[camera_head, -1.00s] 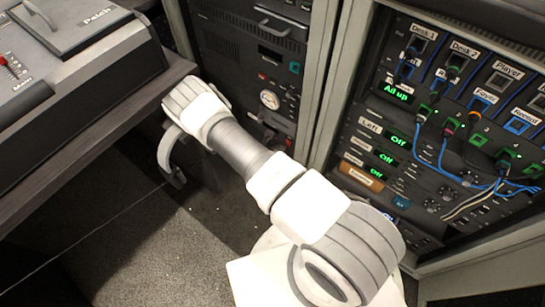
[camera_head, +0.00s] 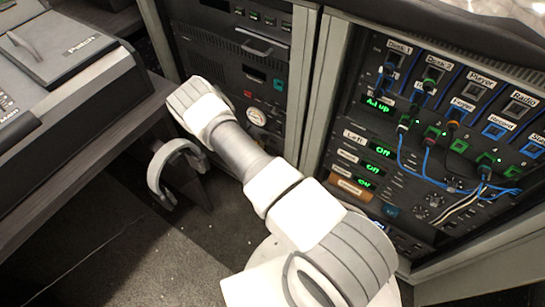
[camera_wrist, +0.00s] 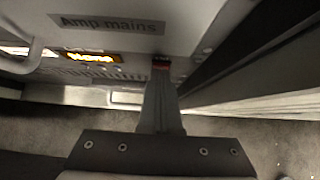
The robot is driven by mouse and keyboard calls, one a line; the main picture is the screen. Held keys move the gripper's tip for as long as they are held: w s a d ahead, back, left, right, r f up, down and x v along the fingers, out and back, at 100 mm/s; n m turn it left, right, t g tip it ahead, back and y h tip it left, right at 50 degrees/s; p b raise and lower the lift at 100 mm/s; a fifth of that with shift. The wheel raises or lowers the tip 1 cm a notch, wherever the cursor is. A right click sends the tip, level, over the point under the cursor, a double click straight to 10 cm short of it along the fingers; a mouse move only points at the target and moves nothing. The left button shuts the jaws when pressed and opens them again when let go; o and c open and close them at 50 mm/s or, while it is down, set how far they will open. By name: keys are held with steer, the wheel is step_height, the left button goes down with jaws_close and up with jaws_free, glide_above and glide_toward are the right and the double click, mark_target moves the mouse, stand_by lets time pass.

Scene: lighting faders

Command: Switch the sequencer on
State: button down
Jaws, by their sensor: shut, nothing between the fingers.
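My gripper (camera_wrist: 161,66) shows in the wrist view with its fingers together and nothing between them. Its tips are at the lower part of a grey panel labelled "Amp mains" (camera_wrist: 107,24), by a small dark and red part; I cannot tell whether they touch it. An amber lit display (camera_wrist: 93,57) is left of the tips. In the head view the fingers are not clearly seen, and my arm reaches to the left rack (camera_head: 262,75). No label reading "sequencer" can be read in either view, so I cannot tell which control is the sequencer's.
The right rack (camera_head: 335,60) holds a patch panel with blue cables (camera_head: 410,160) hanging in front and green displays (camera_head: 383,150). A desk (camera_head: 75,165) with a "Patch" console (camera_head: 60,60) stands at the left.

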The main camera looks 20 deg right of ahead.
steer(key=shift+r+p, duration=0.65)
steer(key=shift+r, duration=0.1)
steer(key=shift+a, duration=0.1)
